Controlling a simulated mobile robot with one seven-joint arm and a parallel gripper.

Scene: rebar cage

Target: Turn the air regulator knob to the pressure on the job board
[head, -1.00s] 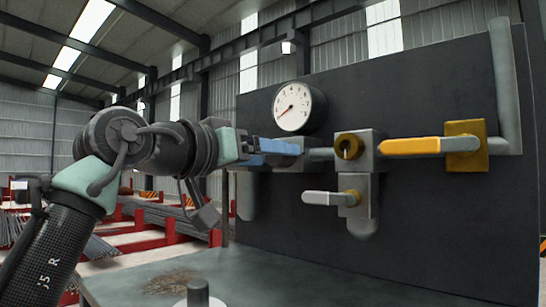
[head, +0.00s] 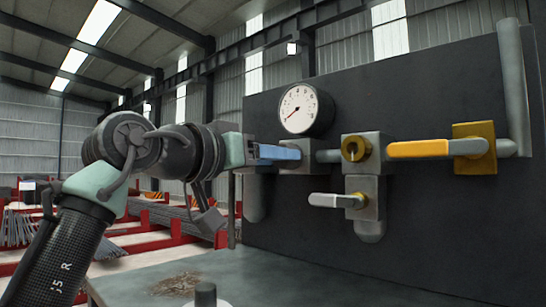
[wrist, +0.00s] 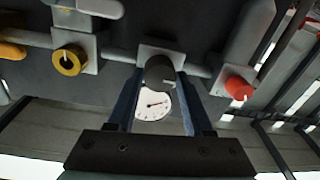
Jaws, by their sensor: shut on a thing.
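The regulator knob (wrist: 160,71) is a dark round knob on a grey block (head: 297,158) of the panel's pipe. My gripper (wrist: 159,76) has its two blue fingers on either side of the knob, shut on it. In the head view my gripper (head: 296,153) comes in from the left and hides the knob. The round white pressure gauge (head: 298,108) sits just above that block. Its needle points to the lower left, near the low end. The gauge (wrist: 152,104) also shows between the fingers in the wrist view, upside down. I cannot see a job board.
To the right are a brass round fitting (head: 355,148), a yellow lever (head: 420,149) and a white lever (head: 331,200) below. The wrist view shows a red knob (wrist: 238,88) on the other side. A grey bench (head: 260,275) lies below the panel.

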